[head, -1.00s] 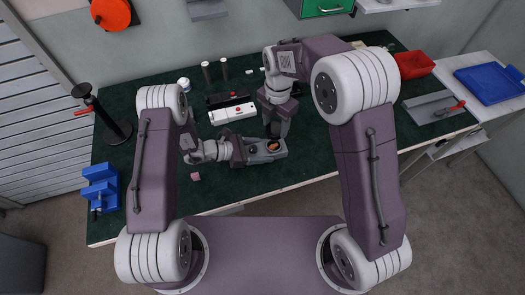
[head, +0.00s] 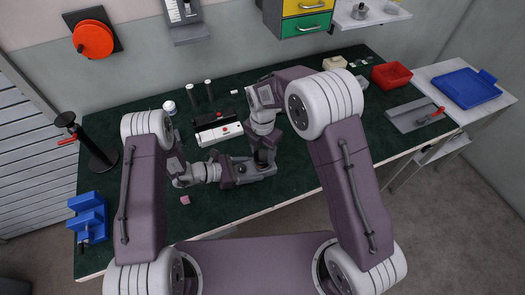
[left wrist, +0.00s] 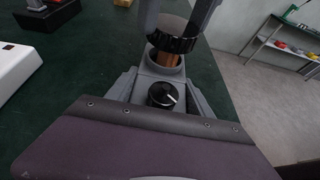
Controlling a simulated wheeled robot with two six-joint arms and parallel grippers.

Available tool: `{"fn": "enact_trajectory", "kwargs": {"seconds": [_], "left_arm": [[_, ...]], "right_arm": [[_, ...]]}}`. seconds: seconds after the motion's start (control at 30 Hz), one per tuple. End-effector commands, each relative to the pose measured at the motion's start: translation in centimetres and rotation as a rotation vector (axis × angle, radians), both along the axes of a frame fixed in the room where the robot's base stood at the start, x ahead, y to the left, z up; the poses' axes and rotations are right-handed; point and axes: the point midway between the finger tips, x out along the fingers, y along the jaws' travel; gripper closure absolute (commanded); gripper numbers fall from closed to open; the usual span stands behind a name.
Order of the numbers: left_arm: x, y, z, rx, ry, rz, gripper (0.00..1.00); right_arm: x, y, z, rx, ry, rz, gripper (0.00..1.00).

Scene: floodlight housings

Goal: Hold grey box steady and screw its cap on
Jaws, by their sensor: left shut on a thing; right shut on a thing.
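The grey box (head: 262,170) lies on the green bench top; the left wrist view shows its body (left wrist: 187,98), a black knob (left wrist: 162,95) with a white mark, and a round opening with a copper-coloured inside (left wrist: 163,58). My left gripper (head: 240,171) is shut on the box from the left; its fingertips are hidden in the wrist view. My right gripper (head: 264,156) comes down over the box. In the left wrist view its grey fingers (left wrist: 176,22) are shut on a black ribbed cap (left wrist: 172,42). The cap is above the opening, with copper showing below it.
A white and black case (head: 217,130) stands behind the box, and a small pink block (head: 185,200) lies in front. A blue fixture (head: 88,217) and a black stand (head: 92,150) are at the left. A red bin (head: 391,75) and grey tray (head: 414,115) are at the right.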

Motion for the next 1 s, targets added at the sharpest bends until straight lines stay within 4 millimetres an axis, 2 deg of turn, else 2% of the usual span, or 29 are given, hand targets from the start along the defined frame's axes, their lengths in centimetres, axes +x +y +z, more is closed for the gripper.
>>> {"fn": "enact_trajectory", "kwargs": {"seconds": [0.17,0.5,1.0], "left_arm": [[0.0,0.0,0.0,-0.001,0.000,0.000,1.00],[0.0,0.0,0.0,-0.001,0.000,0.000,1.00],[0.0,0.0,0.0,-0.001,0.000,0.000,1.00]], "right_arm": [[0.0,0.0,-0.1,0.000,0.000,0.000,0.84],[0.0,0.0,-1.8,0.000,0.001,0.000,0.84],[0.0,0.0,-1.8,0.000,0.000,0.000,0.84]]}}
